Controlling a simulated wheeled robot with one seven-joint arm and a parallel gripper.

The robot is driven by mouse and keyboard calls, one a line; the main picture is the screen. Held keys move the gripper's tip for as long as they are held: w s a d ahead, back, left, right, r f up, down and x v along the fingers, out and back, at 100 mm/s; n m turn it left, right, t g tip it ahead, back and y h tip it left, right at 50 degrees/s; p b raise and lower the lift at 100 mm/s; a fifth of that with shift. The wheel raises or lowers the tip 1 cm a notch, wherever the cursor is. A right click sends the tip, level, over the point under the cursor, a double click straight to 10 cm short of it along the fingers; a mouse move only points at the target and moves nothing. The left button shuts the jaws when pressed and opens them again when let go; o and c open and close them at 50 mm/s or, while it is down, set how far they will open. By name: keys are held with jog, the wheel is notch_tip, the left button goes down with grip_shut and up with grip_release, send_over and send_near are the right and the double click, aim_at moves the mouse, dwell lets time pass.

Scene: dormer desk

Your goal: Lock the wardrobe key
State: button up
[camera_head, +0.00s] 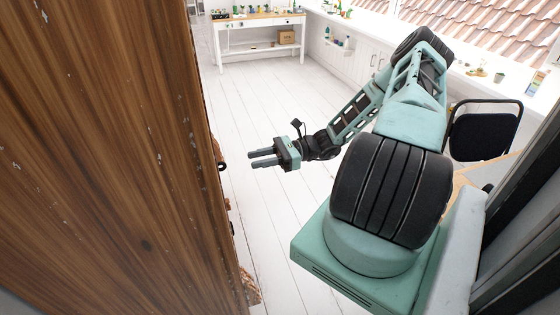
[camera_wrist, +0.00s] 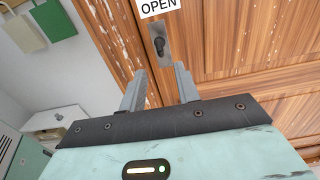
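The brown wooden wardrobe (camera_head: 110,150) fills the left of the head view. In the wrist view its door (camera_wrist: 230,45) shows a metal lock plate (camera_wrist: 157,31) with a dark key or keyhole (camera_wrist: 159,46) in it; I cannot tell which. A small dark piece (camera_head: 221,166) sticks out from the wardrobe's front edge in the head view. My gripper (camera_head: 262,158) points at the wardrobe front, a short way off. In the wrist view its fingers (camera_wrist: 160,88) are apart and empty, with the lock plate between and beyond them.
An OPEN sign (camera_wrist: 158,6) is above the lock plate. A white desk (camera_head: 262,21) stands at the back, with a dark chair (camera_head: 483,133) on the right. The white plank floor (camera_head: 250,105) between is clear.

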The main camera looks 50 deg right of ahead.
jog(key=b+v, duration=0.1)
jog(key=v, duration=0.5)
jog(key=shift+s+d+b, duration=0.2)
jog(key=shift+b, duration=0.15)
